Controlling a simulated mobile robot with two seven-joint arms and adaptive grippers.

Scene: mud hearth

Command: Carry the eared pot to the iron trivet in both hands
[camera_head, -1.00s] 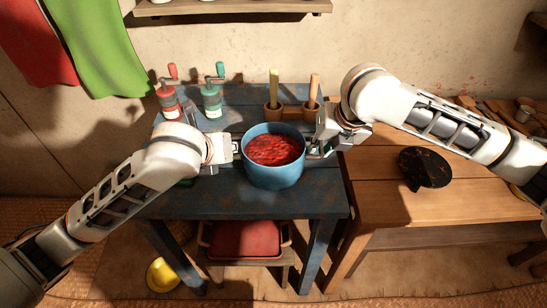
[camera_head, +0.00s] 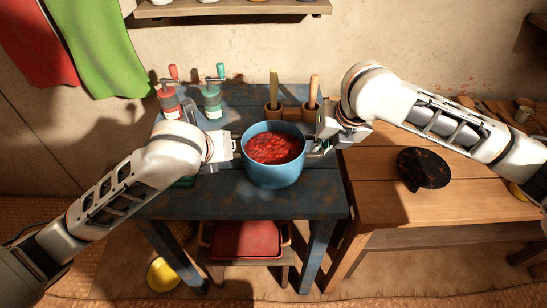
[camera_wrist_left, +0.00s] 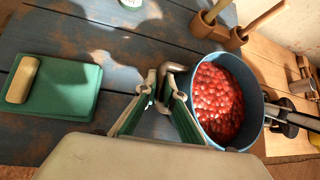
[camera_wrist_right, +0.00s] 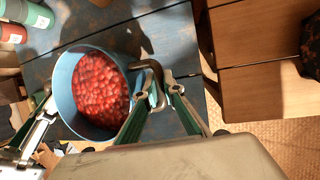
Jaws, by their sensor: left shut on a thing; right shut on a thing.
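The eared pot (camera_head: 273,176) is blue and full of red pieces. It is upright over the blue table's right half; I cannot tell for sure whether its base is clear of the top. My left gripper (camera_head: 237,149) is shut on its left ear, which shows in the left wrist view (camera_wrist_left: 166,72). My right gripper (camera_head: 315,148) is shut on its right ear, seen in the right wrist view (camera_wrist_right: 153,68). The iron trivet (camera_head: 424,167) appears as a black, round, flat piece on the wooden table at right, apart from the pot.
The blue table (camera_head: 240,205) adjoins the wooden table (camera_head: 385,205). The wooden table around the trivet is mostly clear.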

